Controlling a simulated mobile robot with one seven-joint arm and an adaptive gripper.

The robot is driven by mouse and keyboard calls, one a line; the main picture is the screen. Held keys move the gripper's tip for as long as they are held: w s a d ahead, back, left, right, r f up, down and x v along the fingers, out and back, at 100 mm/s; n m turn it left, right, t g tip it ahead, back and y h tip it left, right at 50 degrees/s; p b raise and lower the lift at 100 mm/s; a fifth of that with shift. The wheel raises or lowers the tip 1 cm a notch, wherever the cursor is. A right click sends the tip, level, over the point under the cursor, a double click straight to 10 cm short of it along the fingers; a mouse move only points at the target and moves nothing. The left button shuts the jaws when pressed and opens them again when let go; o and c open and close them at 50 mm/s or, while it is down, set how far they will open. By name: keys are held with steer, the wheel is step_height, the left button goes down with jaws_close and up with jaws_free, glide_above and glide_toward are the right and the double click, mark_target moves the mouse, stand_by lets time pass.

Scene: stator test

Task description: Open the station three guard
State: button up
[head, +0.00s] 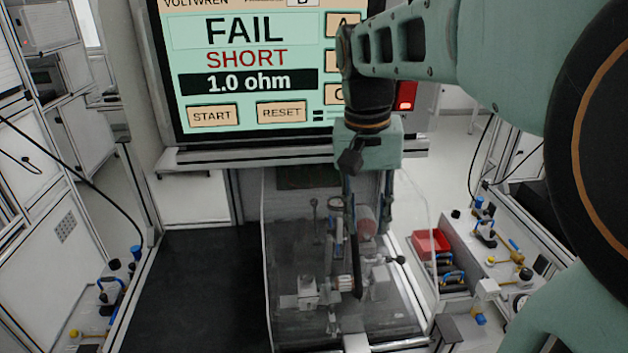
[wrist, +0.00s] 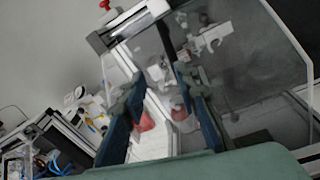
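The station guard (head: 285,235) is a clear, see-through cover around the fixture below the screen in the head view. It appears to be down over the fixture, though its edges are faint. A clear panel (wrist: 262,65) also shows at upper right in the wrist view. The fixture (head: 308,292) has small metal blocks, a reddish round part and a lever. My gripper (head: 368,208) points down at the upper part of the guard. In the wrist view my gripper (wrist: 158,85) has its two dark fingers apart, with nothing clearly held between them. I cannot tell whether they touch the guard.
The screen (head: 250,65) behind reads FAIL, SHORT, 1.0 ohm. A dark mat (head: 195,290) lies clear left of the guard. A red bin (head: 430,243) and small tools stand on the right bench. White cabinets (head: 40,230) line the left.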

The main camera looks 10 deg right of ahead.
mark_target(357, 264)
steer(key=shift+n+g, duration=0.3)
steer(key=shift+n, duration=0.3)
steer(key=f, duration=0.3)
steer(key=s+a+f, duration=0.1)
steer(key=f, duration=0.6)
steer(key=shift+s+a+f, duration=0.15)
steer(key=shift+f, duration=0.25)
jaws_close()
